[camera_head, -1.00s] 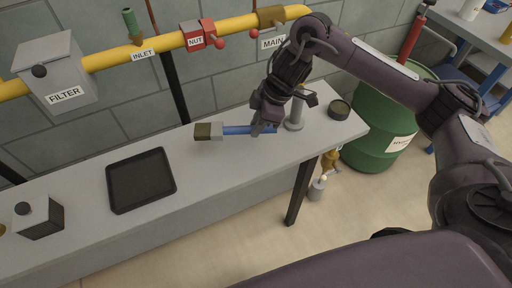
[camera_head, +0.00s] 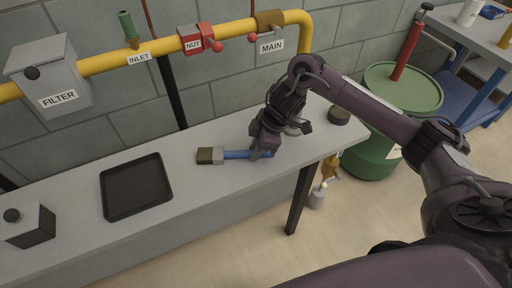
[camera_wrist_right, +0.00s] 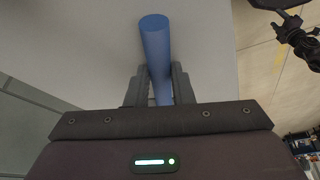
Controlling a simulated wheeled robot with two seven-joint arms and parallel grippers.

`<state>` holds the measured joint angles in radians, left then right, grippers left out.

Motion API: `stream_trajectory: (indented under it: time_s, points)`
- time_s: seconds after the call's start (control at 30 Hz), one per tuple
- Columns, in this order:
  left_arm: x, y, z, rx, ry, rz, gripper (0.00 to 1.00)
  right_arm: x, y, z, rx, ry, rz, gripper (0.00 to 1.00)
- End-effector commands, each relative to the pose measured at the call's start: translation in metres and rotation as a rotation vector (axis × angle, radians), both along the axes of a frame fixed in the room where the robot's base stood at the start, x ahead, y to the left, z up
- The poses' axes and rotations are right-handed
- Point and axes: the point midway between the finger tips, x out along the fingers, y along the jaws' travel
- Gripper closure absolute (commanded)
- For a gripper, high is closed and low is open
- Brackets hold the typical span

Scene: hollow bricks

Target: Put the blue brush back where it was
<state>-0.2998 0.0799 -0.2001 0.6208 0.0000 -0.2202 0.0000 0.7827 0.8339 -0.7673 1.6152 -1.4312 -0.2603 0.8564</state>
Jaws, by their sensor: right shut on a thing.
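The blue brush (camera_head: 234,155) is over the grey bench, its dark bristle end and grey collar pointing left in the head view. My right gripper (camera_head: 262,152) is shut on the blue handle near its right end. In the right wrist view the handle (camera_wrist_right: 155,45) runs up between the two fingers (camera_wrist_right: 160,88). I cannot tell whether the brush touches the bench top or hangs just above it. My left gripper is not in view.
A black tray (camera_head: 106,194) lies on the bench (camera_head: 194,185), left of the brush. A dark round tin (camera_head: 339,114) is at the right end. A yellow pipe (camera_head: 105,63) runs along the wall. A green drum (camera_head: 375,155) stands beyond the bench.

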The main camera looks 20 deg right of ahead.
Motion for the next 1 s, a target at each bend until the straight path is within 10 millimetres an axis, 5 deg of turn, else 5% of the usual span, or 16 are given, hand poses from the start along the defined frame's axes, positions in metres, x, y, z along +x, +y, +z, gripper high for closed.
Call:
stream_trajectory:
  time_s: [0.17,0.53,1.0]
  points:
    - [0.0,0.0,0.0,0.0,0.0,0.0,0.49,0.0,0.0,-0.001,0.0,0.001,0.0,0.58]
    - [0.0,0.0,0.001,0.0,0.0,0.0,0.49,0.0,-0.001,0.006,-0.002,-0.001,0.001,0.57]
    - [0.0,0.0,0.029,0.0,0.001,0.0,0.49,-0.012,-0.033,0.092,-0.003,-0.002,-0.001,0.57]
